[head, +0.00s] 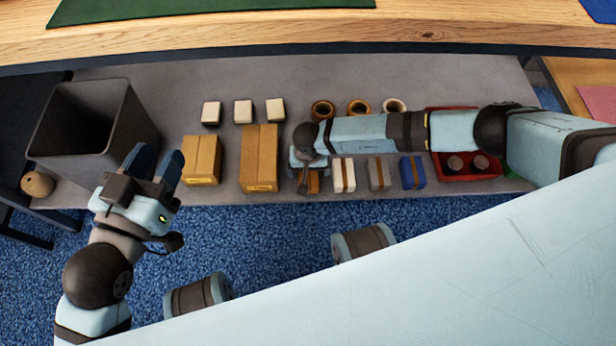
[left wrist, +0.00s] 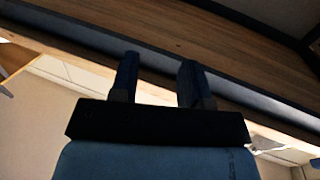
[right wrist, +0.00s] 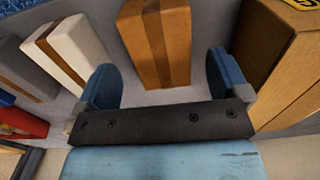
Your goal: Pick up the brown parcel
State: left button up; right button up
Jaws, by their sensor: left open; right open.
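The brown parcel (head: 313,183) is a small box with a darker band, on the lower grey shelf, partly hidden under my right gripper (head: 307,172) in the head view. In the right wrist view the brown parcel (right wrist: 157,42) lies just beyond and between the two spread blue fingertips of the right gripper (right wrist: 163,85). I cannot tell whether they touch it. My left gripper (head: 156,165) is open and empty, raised in front of the shelf's left part. In the left wrist view the left gripper (left wrist: 157,80) points up at wooden boards.
Cardboard boxes (head: 259,160) stand left of the brown parcel; a white parcel (head: 344,175), a grey parcel (head: 379,174) and a blue parcel (head: 412,172) stand right. A red tray (head: 438,172) lies beyond. A grey bin (head: 85,135) stands far left. A wooden tabletop (head: 430,32) is above.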

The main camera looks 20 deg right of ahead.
aim_at(308, 176)
notch_tip(308, 176, down, 4)
jog(key=shift+f+b, duration=0.2)
jog(key=shift+b, duration=0.95)
jog(key=shift+f, duration=0.1)
pick_arm(q)
jog(key=shift+w+a+r+m+t+h, duration=0.15)
jog(key=shift+w+a+m+t, duration=0.1)
jog(key=shift+w+m, duration=0.2)
jog(key=shift+w+a+r+m+t+h, duration=0.15)
jog(key=shift+w+a+m+t, duration=0.15)
jog(key=shift+m, duration=0.15)
pick_arm(e)
jog(key=c, duration=1.1)
pick_arm(q)
jog(key=shift+s+d+f, duration=0.1)
jog(key=shift+s+f, duration=0.05)
jog(key=shift+f, duration=0.05)
pick_arm(e)
jog(key=shift+r, duration=0.2)
